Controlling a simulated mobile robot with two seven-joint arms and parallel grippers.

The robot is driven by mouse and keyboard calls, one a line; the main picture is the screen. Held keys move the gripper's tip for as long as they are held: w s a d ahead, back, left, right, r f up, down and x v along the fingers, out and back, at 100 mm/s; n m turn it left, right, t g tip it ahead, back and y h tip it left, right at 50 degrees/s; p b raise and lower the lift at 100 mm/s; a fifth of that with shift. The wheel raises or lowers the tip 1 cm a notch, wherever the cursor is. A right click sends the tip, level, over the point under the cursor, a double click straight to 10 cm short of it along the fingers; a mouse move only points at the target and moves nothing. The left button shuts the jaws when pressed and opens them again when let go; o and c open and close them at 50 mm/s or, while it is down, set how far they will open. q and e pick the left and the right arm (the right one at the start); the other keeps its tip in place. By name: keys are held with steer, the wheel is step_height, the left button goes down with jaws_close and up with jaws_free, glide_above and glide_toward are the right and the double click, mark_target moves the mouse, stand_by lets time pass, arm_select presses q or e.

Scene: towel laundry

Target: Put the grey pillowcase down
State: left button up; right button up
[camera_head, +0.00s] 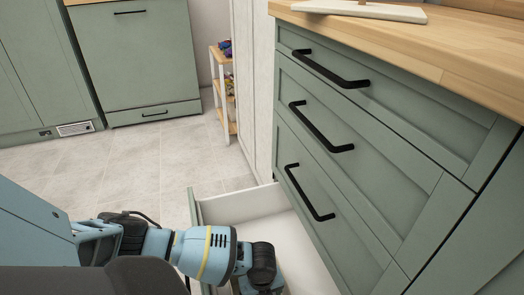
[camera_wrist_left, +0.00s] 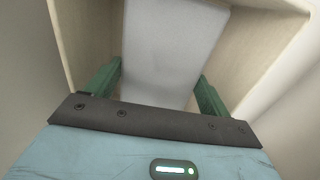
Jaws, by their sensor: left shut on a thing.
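The grey pillowcase (camera_wrist_left: 172,45) shows in the left wrist view as a flat, pale grey, roughly rectangular piece. It lies between the two green fingers of my left gripper (camera_wrist_left: 158,92), which is shut on it. Walls rise around it on several sides. In the head view my left arm reaches down into the open bottom drawer (camera_head: 230,207). There the fingers and the pillowcase are hidden. I cannot tell whether the pillowcase touches the drawer floor. My right gripper is in neither view.
Green drawer fronts with black handles (camera_head: 325,132) stand close on the right, under a wooden worktop (camera_head: 455,50) with a pale board (camera_head: 350,10). A small shelf (camera_head: 222,90) stands at the back. The tiled floor (camera_head: 130,165) to the left is clear.

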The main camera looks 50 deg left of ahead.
arm_select(q)
step_height(320, 180, down, 4)
steer(key=shift+r+b, duration=0.1)
steer(key=shift+b, duration=0.85)
steer(key=shift+f, duration=0.3)
steer(key=shift+f, duration=0.15)
steer(key=o, duration=1)
steer(key=shift+c, duration=0.2)
